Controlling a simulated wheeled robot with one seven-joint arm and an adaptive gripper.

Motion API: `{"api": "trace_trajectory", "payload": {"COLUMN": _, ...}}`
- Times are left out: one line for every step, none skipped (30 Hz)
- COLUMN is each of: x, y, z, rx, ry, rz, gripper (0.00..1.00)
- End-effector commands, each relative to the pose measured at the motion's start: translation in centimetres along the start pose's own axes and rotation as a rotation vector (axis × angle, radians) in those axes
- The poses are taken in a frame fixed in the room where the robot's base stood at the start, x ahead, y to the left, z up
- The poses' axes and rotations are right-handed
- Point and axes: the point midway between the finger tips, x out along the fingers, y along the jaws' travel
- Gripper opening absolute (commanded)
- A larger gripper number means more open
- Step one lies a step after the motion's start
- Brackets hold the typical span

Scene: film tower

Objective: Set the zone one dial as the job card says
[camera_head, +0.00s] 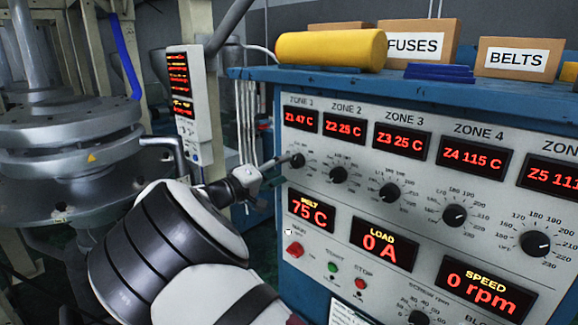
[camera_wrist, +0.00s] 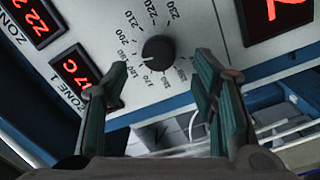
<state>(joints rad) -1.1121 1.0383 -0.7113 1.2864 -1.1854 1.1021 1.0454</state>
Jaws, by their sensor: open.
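The zone one dial (camera_wrist: 158,49) is a black round knob with a printed scale, seen between and beyond my fingertips in the wrist view. In the head view the dial (camera_head: 298,160) sits below the zone 1 display (camera_head: 301,118), which reads Z1 47 C. My gripper (camera_wrist: 165,75) is open, with one green-padded finger on each side of the knob's line. In the head view my gripper (camera_head: 276,168) is just left of the dial. I see no clear contact. The knob's pointer setting is too small to read surely. A job card is not clearly identifiable.
Dials for other zones, such as the zone 2 dial (camera_head: 338,174), run rightward along the panel. A red knob (camera_head: 295,250) and stop button (camera_head: 360,283) are below. A partly cut-off printed sheet (camera_head: 345,314) is unreadable.

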Motion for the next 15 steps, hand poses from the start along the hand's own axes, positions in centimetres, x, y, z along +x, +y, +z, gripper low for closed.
{"api": "trace_trajectory", "payload": {"x": -1.3, "y": 0.0, "z": -0.1, "rx": 0.001, "ry": 0.002, "rz": -0.002, "gripper": 0.53}}
{"api": "trace_trajectory", "payload": {"x": -1.9, "y": 0.0, "z": -0.1, "rx": 0.001, "ry": 0.002, "rz": -0.002, "gripper": 0.53}}
{"api": "trace_trajectory", "payload": {"x": -2.7, "y": 0.0, "z": -0.1, "rx": 0.000, "ry": 0.002, "rz": -0.002, "gripper": 0.53}}
{"api": "trace_trajectory", "payload": {"x": -3.2, "y": 0.0, "z": 0.0, "rx": 0.000, "ry": 0.001, "rz": -0.001, "gripper": 0.53}}
{"api": "trace_trajectory", "payload": {"x": -3.8, "y": 0.0, "z": 0.0, "rx": 0.000, "ry": 0.002, "rz": -0.002, "gripper": 0.53}}
{"api": "trace_trajectory", "payload": {"x": -4.5, "y": -0.1, "z": -0.1, "rx": 0.000, "ry": 0.002, "rz": -0.002, "gripper": 0.53}}
{"api": "trace_trajectory", "payload": {"x": -4.9, "y": 0.0, "z": 0.0, "rx": 0.000, "ry": 0.001, "rz": -0.002, "gripper": 0.53}}
{"api": "trace_trajectory", "payload": {"x": -5.3, "y": 0.0, "z": 0.0, "rx": 0.000, "ry": 0.000, "rz": -0.001, "gripper": 0.53}}
{"api": "trace_trajectory", "payload": {"x": -5.9, "y": 0.0, "z": 0.0, "rx": 0.001, "ry": 0.000, "rz": -0.001, "gripper": 0.53}}
{"api": "trace_trajectory", "payload": {"x": -6.2, "y": 0.0, "z": 0.0, "rx": 0.001, "ry": 0.000, "rz": -0.002, "gripper": 0.53}}
{"api": "trace_trajectory", "payload": {"x": -6.5, "y": 0.0, "z": 0.0, "rx": 0.001, "ry": 0.000, "rz": -0.002, "gripper": 0.53}}
{"api": "trace_trajectory", "payload": {"x": -6.7, "y": 0.0, "z": 0.0, "rx": 0.001, "ry": -0.001, "rz": -0.001, "gripper": 0.53}}
{"api": "trace_trajectory", "payload": {"x": -6.9, "y": 0.0, "z": 0.0, "rx": 0.001, "ry": -0.001, "rz": -0.001, "gripper": 0.53}}
{"api": "trace_trajectory", "payload": {"x": -7.0, "y": 0.0, "z": 0.0, "rx": 0.001, "ry": -0.002, "rz": 0.000, "gripper": 0.53}}
{"api": "trace_trajectory", "payload": {"x": -7.2, "y": 0.0, "z": 0.1, "rx": 0.001, "ry": -0.002, "rz": 0.000, "gripper": 0.53}}
